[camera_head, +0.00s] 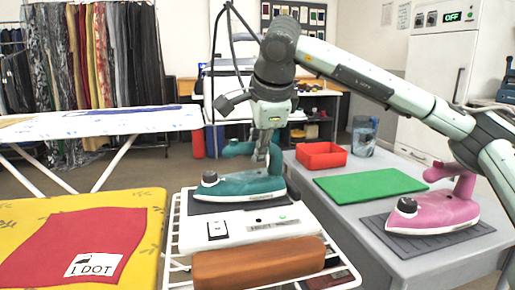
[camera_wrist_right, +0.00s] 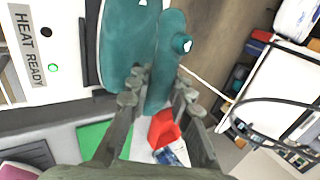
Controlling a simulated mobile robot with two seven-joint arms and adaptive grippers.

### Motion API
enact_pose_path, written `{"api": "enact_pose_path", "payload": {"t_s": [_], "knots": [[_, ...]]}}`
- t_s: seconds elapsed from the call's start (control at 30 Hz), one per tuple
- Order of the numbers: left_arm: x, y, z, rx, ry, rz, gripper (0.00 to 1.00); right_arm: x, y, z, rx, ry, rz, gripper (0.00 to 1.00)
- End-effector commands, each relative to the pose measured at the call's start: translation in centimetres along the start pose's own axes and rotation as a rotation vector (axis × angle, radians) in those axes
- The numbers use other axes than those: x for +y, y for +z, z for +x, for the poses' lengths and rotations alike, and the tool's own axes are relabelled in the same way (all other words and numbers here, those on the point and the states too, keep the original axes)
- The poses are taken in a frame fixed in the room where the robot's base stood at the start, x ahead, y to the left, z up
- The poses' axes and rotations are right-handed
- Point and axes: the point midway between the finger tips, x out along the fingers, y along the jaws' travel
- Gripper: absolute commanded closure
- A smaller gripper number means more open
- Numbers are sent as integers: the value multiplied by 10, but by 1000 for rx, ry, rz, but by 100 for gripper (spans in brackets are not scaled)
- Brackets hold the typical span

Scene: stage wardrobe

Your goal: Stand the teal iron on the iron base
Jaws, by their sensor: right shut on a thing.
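The teal iron (camera_head: 240,187) is level, its pointed end to the left, over the dark pad (camera_head: 205,208) of the white iron base (camera_head: 215,243). I cannot tell whether it rests on the pad or hovers just above it. My right gripper (camera_head: 266,152) comes down from above and is shut on the iron's handle. In the right wrist view, the fingers of my right gripper (camera_wrist_right: 158,93) sit on both sides of the teal handle (camera_wrist_right: 168,45). The base (camera_wrist_right: 55,30) reads "HEAT READY" with a green light. My left gripper is not in view.
A brown padded block (camera_head: 258,264) lies in front of the base on a white wire rack (camera_head: 174,225). A pink iron (camera_head: 435,210) stands on a dark mat at right. A green mat (camera_head: 370,185) and red tray (camera_head: 321,156) lie behind. A yellow ironing board (camera_head: 140,208) holds red cloth.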

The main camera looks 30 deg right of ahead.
Motion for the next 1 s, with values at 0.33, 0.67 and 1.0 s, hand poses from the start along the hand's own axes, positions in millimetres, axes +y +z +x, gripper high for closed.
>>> {"api": "enact_pose_path", "payload": {"t_s": [0.33, 0.67, 1.0], "knots": [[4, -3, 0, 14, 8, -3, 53, 0, 0, 0, 0, 0, 0, 59], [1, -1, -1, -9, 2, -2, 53, -1, 0, -2, 0, 0, 0, 59], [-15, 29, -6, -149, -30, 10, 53, -3, 1, -69, -2, -5, -2, 59]]}}
